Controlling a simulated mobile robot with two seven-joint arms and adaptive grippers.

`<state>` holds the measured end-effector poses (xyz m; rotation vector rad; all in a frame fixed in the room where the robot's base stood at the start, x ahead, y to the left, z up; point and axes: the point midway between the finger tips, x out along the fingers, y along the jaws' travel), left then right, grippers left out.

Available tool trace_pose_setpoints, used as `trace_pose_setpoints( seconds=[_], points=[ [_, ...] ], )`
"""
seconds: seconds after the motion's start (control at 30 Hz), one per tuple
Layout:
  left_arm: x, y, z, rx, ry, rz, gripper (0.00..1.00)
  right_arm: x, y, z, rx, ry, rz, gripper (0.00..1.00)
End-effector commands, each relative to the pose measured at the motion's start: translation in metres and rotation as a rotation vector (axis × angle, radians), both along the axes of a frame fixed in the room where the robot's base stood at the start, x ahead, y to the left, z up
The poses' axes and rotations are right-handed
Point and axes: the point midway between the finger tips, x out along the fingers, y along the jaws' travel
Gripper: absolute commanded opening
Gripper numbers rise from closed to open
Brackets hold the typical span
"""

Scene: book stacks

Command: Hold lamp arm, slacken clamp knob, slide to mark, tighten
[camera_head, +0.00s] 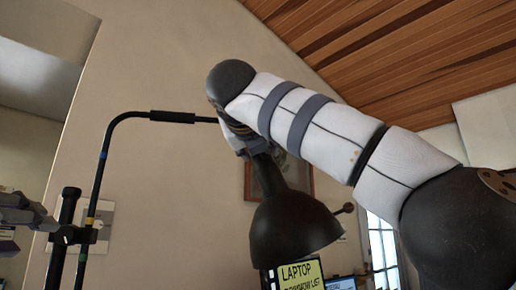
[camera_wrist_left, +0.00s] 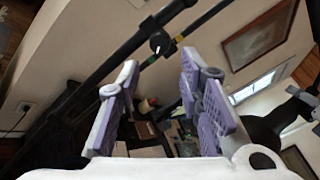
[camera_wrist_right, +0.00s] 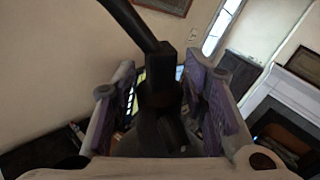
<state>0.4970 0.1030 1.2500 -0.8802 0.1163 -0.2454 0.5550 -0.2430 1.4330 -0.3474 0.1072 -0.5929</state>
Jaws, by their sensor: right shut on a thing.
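The black lamp arm (camera_head: 172,117) rises at the left, bends and runs right to a black lampshade (camera_head: 295,225). Coloured bands mark its upright rod. My right gripper (camera_head: 240,143) is shut on the lamp's neck, which stands between its fingers in the right wrist view (camera_wrist_right: 162,85). A black clamp (camera_head: 72,235) joins the rod to a thicker black post. My left gripper (camera_head: 42,220) is at the left edge, beside the clamp. In the left wrist view its fingers are open and empty, with the round clamp knob (camera_wrist_left: 160,42) beyond the tips.
A yellow-and-black laptop sign (camera_head: 298,274) stands below the shade. A framed picture (camera_head: 280,180) hangs on the wall behind it. A wall switch plate (camera_head: 100,220) is behind the rod. My right arm covers much of the right side.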

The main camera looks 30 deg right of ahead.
Motion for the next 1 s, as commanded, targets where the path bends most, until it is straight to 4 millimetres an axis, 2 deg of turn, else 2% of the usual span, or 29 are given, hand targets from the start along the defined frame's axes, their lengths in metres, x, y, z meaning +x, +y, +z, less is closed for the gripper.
trace_pose_setpoints(
  seconds=[0.03, 0.1, 0.27, 0.37, 0.47, 0.7, 0.8, 0.9, 1.0],
  points=[
    [0.0, 0.0, 0.0, 0.0, 0.0, 0.0, 0.33, 0.0, 0.0, 0.0, 0.0, 0.0, -0.001, 0.07],
    [0.0, 0.0, 0.0, 0.0, 0.0, 0.0, 0.47, 0.0, 0.0, 0.0, -0.001, -0.001, -0.001, 0.07],
    [0.0, 0.0, 0.0, 0.015, -0.004, 0.0, 0.47, 0.0, 0.0, 0.001, -0.001, -0.001, -0.001, 0.07],
    [-0.002, 0.001, 0.0, 0.149, -0.041, -0.001, 0.47, 0.0, -0.001, 0.001, -0.001, -0.001, -0.001, 0.07],
    [-0.006, 0.002, 0.001, 0.443, -0.121, 0.0, 0.47, 0.0, -0.001, 0.001, -0.001, -0.001, -0.001, 0.07],
    [-0.017, 0.005, 0.001, 1.303, -0.351, 0.001, 0.47, -0.001, -0.001, 0.001, -0.001, -0.003, -0.001, 0.07],
    [-0.02, 0.006, 0.0, 1.573, -0.424, 0.001, 0.47, -0.001, -0.001, 0.001, -0.001, -0.003, -0.001, 0.07],
    [-0.022, 0.007, 0.0, 1.753, -0.472, 0.001, 0.47, -0.001, -0.001, 0.001, -0.001, -0.003, -0.001, 0.07],
    [-0.022, 0.007, 0.0, 1.844, -0.497, 0.001, 0.47, -0.001, -0.001, 0.001, -0.001, -0.003, -0.001, 0.07]
  ],
)
